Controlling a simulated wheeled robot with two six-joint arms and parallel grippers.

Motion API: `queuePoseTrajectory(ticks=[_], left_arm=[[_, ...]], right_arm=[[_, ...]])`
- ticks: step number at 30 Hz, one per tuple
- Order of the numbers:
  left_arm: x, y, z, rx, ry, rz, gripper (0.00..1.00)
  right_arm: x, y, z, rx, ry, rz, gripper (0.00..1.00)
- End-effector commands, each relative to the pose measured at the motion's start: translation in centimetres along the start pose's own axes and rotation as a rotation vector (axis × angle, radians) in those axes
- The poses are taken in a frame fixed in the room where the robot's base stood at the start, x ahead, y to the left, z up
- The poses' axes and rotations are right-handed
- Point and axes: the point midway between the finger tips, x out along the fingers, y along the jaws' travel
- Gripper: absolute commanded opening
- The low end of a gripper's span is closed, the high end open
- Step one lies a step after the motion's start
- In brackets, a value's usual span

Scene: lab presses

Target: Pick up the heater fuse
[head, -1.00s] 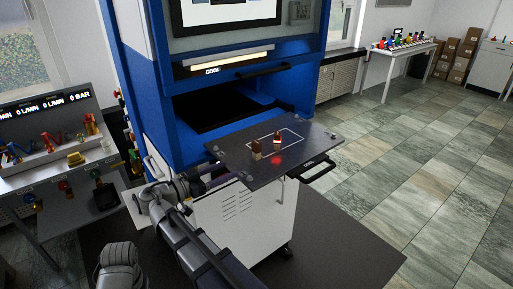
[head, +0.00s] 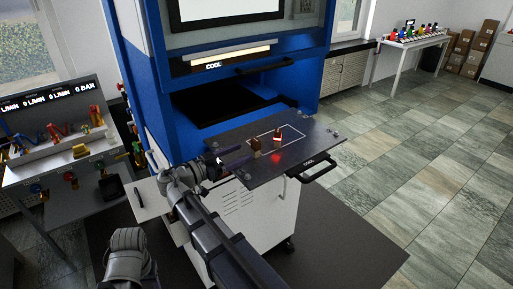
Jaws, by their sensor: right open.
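A dark flat tray (head: 307,141) sticks out from the front of the blue press. Two small brown-red blocks stand upright on it: a left block (head: 256,145) and a right block (head: 278,137) with a light band. Either may be the heater fuse; they are too small to tell. My right gripper (head: 232,159) is open and empty at the tray's left side, a short way left of the left block and apart from it. My left gripper is out of view.
The blue press (head: 160,110) rises behind the tray, with an opening above it. A handle (head: 318,172) juts from the tray's front edge. A bench with coloured fittings (head: 60,150) stands at left. The floor at right is clear.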

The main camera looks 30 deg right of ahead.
Motion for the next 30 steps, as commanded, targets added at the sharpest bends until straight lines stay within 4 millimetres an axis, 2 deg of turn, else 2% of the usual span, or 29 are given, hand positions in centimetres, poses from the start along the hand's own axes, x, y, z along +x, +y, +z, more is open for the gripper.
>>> queuePoseTrajectory(ticks=[7, 16, 23, 24, 30], left_arm=[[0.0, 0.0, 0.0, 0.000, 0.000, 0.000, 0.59], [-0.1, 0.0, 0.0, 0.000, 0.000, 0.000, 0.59], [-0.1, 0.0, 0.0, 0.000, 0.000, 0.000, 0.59], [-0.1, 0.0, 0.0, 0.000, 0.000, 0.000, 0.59], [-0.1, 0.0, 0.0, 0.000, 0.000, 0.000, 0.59]], right_arm=[[0.9, -0.1, 0.0, 0.000, 0.000, 0.000, 0.70], [4.9, -0.2, -0.1, 0.000, 0.000, 0.002, 0.70], [5.3, -0.3, -0.1, 0.000, 0.000, -0.002, 0.70], [5.3, -0.3, -0.1, 0.000, 0.000, -0.002, 0.69], [5.3, -0.3, -0.1, 0.000, 0.000, -0.002, 0.46]])
